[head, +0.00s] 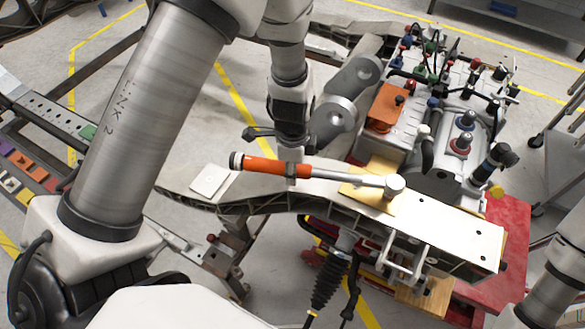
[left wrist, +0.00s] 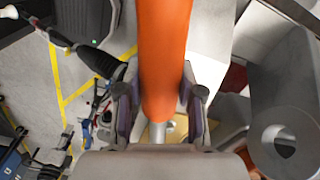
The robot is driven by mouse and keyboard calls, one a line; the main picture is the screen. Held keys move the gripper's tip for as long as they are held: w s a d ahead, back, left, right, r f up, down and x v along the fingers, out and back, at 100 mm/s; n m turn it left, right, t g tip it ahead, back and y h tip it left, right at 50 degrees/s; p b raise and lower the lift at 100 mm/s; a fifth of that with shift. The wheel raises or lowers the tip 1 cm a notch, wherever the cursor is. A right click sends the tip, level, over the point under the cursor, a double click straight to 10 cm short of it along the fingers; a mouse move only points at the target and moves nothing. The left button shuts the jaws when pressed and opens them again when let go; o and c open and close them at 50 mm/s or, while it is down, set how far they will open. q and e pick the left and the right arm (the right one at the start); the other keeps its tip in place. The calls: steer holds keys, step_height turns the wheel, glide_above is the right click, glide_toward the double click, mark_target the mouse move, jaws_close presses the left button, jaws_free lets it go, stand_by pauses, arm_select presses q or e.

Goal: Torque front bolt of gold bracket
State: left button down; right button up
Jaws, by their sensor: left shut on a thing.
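My left gripper (head: 291,172) is shut around the orange handle of a torque wrench (head: 262,166). In the left wrist view the orange handle (left wrist: 163,60) passes between the two fingers (left wrist: 160,108). The wrench's silver shaft reaches right, and its round head (head: 395,186) appears over the edge of the gold bracket (head: 368,196) on the pale chassis beam. I cannot tell whether the head touches a bolt. The front bolt is not visible, perhaps hidden by the head. My right gripper is out of view; only part of that arm shows at the lower right.
The chassis beam (head: 450,232) runs across the middle, with a pale flat plate (head: 210,182) on its left. An orange bracket (head: 384,108) and a crowded engine block (head: 455,110) stand behind. A red surface (head: 507,215) lies right. Coloured parts (head: 22,165) sit at the far left.

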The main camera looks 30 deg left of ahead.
arm_select(q)
steer(key=shift+w+a+r+p, duration=0.15)
steer(key=shift+w+p, duration=0.2)
steer(key=shift+w, duration=0.2)
steer(key=shift+m, duration=0.3)
steer(key=shift+w, duration=0.2)
steer(key=shift+w+a+m+p, duration=0.2)
steer(key=shift+w+m+p, duration=0.2)
steer(key=shift+w, duration=0.25)
steer(key=shift+w, duration=0.25)
